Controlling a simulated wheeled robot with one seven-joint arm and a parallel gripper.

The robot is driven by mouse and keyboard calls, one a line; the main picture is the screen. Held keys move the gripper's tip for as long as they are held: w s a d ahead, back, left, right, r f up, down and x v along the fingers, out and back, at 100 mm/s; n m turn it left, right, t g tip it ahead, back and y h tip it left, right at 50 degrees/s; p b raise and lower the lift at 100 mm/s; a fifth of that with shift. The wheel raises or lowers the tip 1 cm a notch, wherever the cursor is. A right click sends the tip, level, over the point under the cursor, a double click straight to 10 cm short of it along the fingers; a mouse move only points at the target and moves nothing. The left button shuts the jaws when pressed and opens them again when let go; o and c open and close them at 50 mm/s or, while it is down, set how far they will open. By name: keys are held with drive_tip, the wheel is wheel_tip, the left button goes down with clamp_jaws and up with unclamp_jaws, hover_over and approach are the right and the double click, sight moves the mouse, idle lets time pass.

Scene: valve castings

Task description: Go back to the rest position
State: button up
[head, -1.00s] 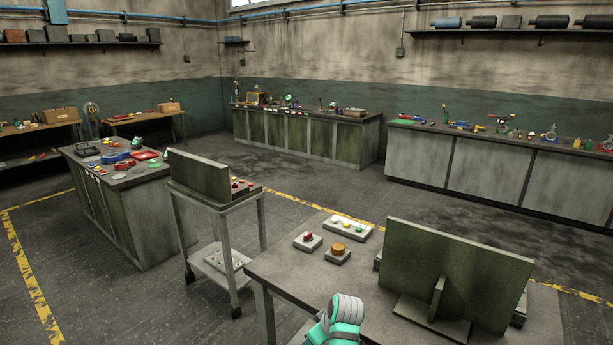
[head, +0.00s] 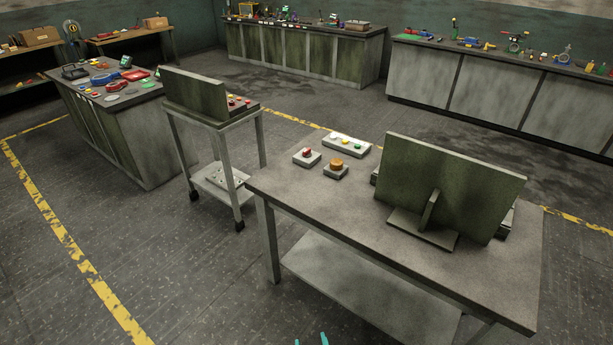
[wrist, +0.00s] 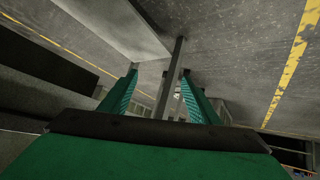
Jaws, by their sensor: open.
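My gripper (wrist: 158,98) shows in the wrist view with its two green fingers apart and nothing between them. Past the fingers are a grey table leg and the floor with a yellow line. In the head view only two small green tips of my arm or gripper show at the bottom edge, in front of the near table (head: 310,215). I cannot tell from there which part they are.
The near table holds a red button box (head: 307,156), an orange button box (head: 336,168), a three-button panel (head: 346,144) and an upright green board (head: 450,185). A wheeled stand (head: 215,125) is to its left. Floor at the lower left (head: 170,265) is clear.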

drive_tip(key=s+r+m+t, duration=0.1)
drive_tip(key=s+r+t, duration=0.15)
drive_tip(key=s, duration=0.85)
drive_tip(key=s+a+r+m+t, duration=0.1)
drive_tip(key=s+r+m+t, duration=0.1)
drive_tip(key=s+r, duration=1.7)
drive_tip(key=shift+a+r+t+h, duration=0.15)
drive_tip(key=shift+r+t+h, duration=0.15)
drive_tip(key=shift+r+t, duration=0.45)
drive_tip(key=c, duration=0.6)
drive_tip(key=shift+c, duration=0.2)
